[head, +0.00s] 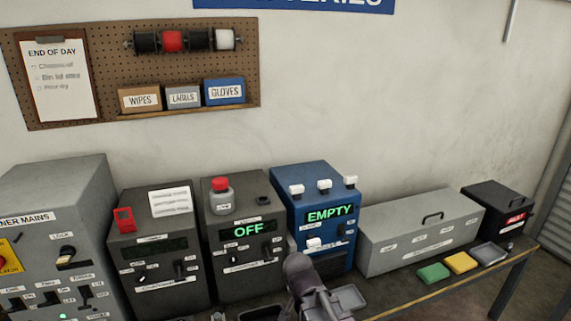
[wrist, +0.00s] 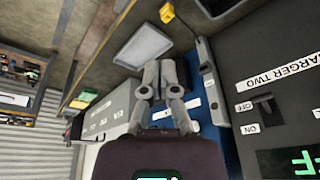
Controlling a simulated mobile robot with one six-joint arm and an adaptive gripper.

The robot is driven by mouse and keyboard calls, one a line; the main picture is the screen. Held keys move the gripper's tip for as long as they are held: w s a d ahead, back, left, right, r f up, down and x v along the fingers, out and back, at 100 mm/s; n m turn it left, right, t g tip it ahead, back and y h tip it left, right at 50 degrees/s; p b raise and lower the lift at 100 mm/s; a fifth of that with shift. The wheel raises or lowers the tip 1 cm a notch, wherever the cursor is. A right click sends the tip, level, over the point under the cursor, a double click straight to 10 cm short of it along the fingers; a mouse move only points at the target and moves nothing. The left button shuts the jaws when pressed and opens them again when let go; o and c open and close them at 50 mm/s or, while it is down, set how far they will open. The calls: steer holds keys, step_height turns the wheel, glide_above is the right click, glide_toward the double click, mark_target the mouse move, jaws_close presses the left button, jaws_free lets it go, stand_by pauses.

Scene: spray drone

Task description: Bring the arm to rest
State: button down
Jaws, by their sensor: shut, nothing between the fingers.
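My gripper (wrist: 163,72) shows in the wrist view with its grey fingers together and nothing between them. It is in front of the blue box (wrist: 208,135), close to an empty grey tray (wrist: 145,40). I cannot tell whether it touches either. In the head view my dark arm rises from the bottom edge in front of the blue box (head: 287,190), and the fingers are not clearly visible there. The blue box's display (head: 330,214) reads EMPTY, and it has several white knobs.
The grey charger (head: 235,275) left of the blue box reads OFF. Another grey unit (head: 145,220) and the mains cabinet (head: 50,190) stand further left. A long grey case (head: 410,235), a black box (head: 497,200) and green (head: 433,272) and yellow (head: 460,262) blocks lie right.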

steer(key=s+d+f+n+g, duration=0.1)
steer(key=s+d+n, duration=0.1)
steer(key=d, duration=0.4)
steer(key=s+d+f+n+g+y+b, duration=0.1)
steer(key=s+d+n+g, duration=0.1)
steer(key=d, duration=0.4)
steer(key=shift+s+f+n, duration=0.25)
steer(key=shift+s+n, duration=0.3)
steer(key=shift+n, duration=0.05)
steer(key=shift+d, duration=0.1)
